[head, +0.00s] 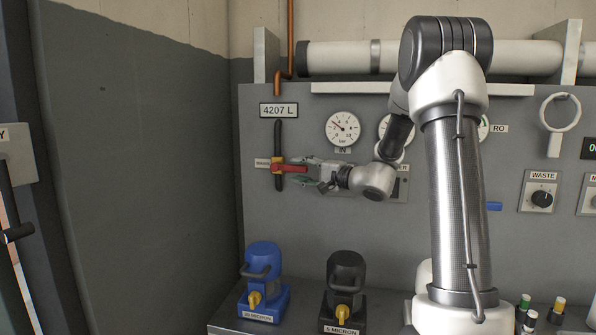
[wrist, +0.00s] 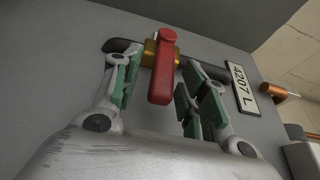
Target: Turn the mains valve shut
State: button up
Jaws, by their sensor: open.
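The mains valve has a brass body (head: 278,168) on a dark vertical pipe (head: 279,138), at the left of the grey wall panel. Its red lever (head: 292,168) points right in the head view, across the pipe. My gripper (head: 301,172) is at the lever from the right. In the wrist view, the red lever (wrist: 162,75) lies between the two green-padded fingers, with a visible gap on each side. The brass body (wrist: 150,52) and dark pipe (wrist: 122,46) sit just beyond the fingertips. My gripper is open and holds nothing.
A 4207 L plate (head: 279,110) is above the valve. A pressure gauge (head: 342,128) is to its upper right. A blue filter housing (head: 263,275) and a black one (head: 345,285) stand on the ledge below. The wall left of the panel is bare.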

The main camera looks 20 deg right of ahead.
jog(key=v, duration=1)
jog(key=shift+s, duration=0.25)
jog(key=shift+d, duration=0.1)
